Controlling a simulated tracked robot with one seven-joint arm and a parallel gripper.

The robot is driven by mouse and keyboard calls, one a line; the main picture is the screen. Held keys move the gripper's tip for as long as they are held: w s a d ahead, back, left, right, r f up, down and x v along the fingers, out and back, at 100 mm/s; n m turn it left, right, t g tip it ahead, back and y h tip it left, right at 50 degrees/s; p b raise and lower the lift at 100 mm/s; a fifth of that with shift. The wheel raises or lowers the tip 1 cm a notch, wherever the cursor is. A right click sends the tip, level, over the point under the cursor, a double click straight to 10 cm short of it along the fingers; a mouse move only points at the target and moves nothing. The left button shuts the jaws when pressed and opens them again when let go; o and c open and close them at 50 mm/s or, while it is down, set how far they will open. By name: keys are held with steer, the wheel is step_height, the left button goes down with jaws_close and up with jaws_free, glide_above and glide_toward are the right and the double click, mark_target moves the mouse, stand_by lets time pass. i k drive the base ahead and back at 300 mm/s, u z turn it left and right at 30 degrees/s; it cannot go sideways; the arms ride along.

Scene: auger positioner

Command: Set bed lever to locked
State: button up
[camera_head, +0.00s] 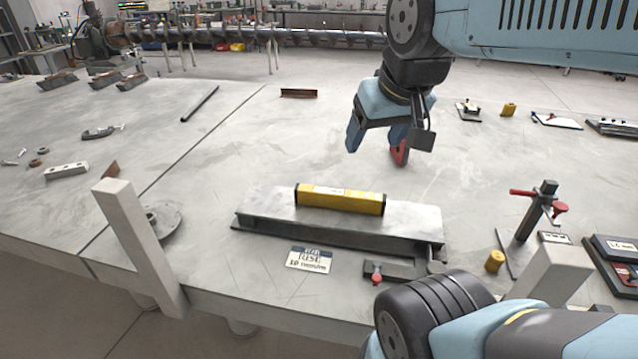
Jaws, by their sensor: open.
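A grey steel bed (412,218) lies on the table with a yellow block (340,200) on top of it. A small red-tipped lever (374,272) with a dark grey arm sits at the bed's front right edge. A post with a red handle (524,193) stands on a plate farther right. I cannot tell for sure which of these is the bed lever, nor read its position. My gripper (376,148) is open and empty, above the table behind the bed, apart from both. One finger has a red pad.
A printed card (309,259) lies in front of the bed. A small yellow cylinder (494,262) stands right of it. Pale square posts rise at the front left (139,246) and front right (549,285). A round metal disc (163,219) lies left. The table behind the bed is mostly clear.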

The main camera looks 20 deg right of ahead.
mark_target(376, 278)
steer(key=z, duration=0.25)
steer(key=k, duration=1.75)
steer(key=u, duration=0.45)
steer(key=i, duration=1)
steer(key=z, duration=0.05)
